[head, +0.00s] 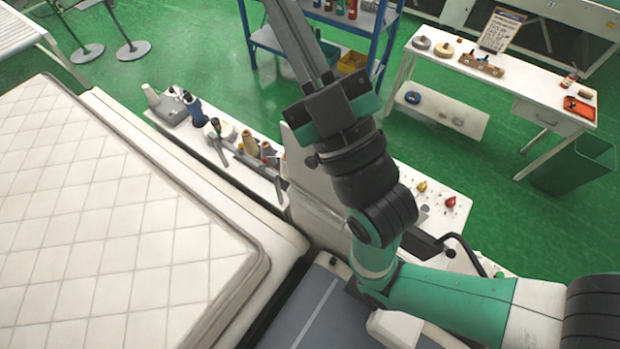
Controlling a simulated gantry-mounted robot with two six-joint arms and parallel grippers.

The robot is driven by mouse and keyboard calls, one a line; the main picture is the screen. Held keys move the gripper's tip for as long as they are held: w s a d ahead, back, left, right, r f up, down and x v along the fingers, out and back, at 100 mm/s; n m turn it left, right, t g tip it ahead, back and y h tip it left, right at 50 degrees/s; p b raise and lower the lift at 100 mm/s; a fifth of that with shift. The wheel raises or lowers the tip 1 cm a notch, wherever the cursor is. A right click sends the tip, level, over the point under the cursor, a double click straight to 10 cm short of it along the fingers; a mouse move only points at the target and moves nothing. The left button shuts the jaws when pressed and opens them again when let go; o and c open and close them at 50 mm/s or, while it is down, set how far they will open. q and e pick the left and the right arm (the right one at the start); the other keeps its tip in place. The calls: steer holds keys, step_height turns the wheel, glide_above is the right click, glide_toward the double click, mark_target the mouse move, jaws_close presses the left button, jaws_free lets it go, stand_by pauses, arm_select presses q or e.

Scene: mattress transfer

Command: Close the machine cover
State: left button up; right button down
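My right arm comes in from the lower right and bends upward over the machine area. Its gripper (300,45) points to the top of the picture, with two long dark grey fingers lying close side by side. The fingertips run out of the frame, so I cannot tell whether they are open or shut. A white upright machine body (302,170) stands partly hidden behind my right wrist. A grey flat panel (325,305) with a pale stripe lies below it, partly covered by my arm. I cannot tell which part is the cover. My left gripper is not in view.
A quilted white mattress (100,215) fills the left side. A white bench (270,185) with bottles and tools runs behind the machine. A blue shelf (380,45) stands at the back, a white table (510,75) at the upper right, and a green bin (575,165) beside it.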

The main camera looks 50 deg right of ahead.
steer(key=s+f+n+g+y+b, duration=0.1)
steer(key=s+f+n+g, duration=0.25)
steer(key=f, duration=0.85)
steer(key=s+f+n+g+y, duration=0.15)
steer(key=s+f+n, duration=0.3)
steer(key=f, duration=0.75)
steer(key=s+f+n+g+y+b, duration=0.1)
steer(key=s+f+n+g, duration=0.25)
steer(key=f, duration=0.85)
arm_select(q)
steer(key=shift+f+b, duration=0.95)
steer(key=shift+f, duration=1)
arm_select(e)
steer(key=w+d, duration=0.5)
steer(key=w, duration=0.6)
steer(key=shift+d+n, duration=0.15)
steer(key=shift+n, duration=0.3)
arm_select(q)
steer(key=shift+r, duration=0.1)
arm_select(e)
steer(key=shift+w+r+h, duration=0.1)
steer(key=shift+r+h, duration=0.05)
steer(key=shift+h, duration=0.1)
